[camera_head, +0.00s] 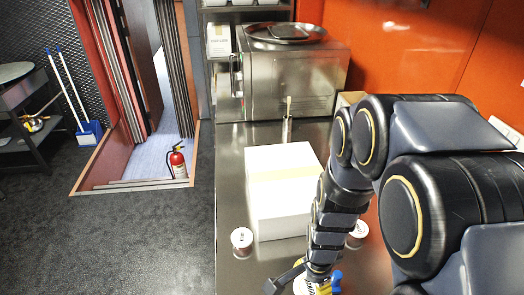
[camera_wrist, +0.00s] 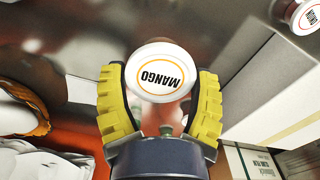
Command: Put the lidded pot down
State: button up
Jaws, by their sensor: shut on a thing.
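The lidded pot (camera_wrist: 161,72) has a white lid marked MANGO. In the wrist view my gripper (camera_wrist: 160,78) is shut on it, one yellow finger against each side. In the head view the pot (camera_head: 308,288) shows only partly at the bottom edge, and my arm and gripper (camera_head: 312,284) cover much of it. It is over the steel counter (camera_head: 232,187); I cannot tell whether its base touches the counter.
A large white box (camera_head: 280,205) stands on the counter beyond my gripper. White-lidded pots stand left (camera_head: 242,241) and right (camera_head: 357,232) of it; the wrist view shows one marked ONION (camera_wrist: 308,17). A steel oven (camera_head: 290,80) is at the back. The counter's left edge borders the floor.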

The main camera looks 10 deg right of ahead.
jog(key=shift+w+r+n, duration=0.2)
jog(key=shift+w+n, duration=0.1)
jog(key=shift+w, duration=0.15)
jog(key=w+a+r+n, duration=0.3)
jog(key=w+r+n, duration=1.1)
jog(key=w, duration=0.1)
jog(key=shift+a, duration=0.3)
jog(key=m, duration=1.6)
send_over(356, 281)
notch_tip(356, 281, down, 20)
jog(key=shift+f, duration=3.6)
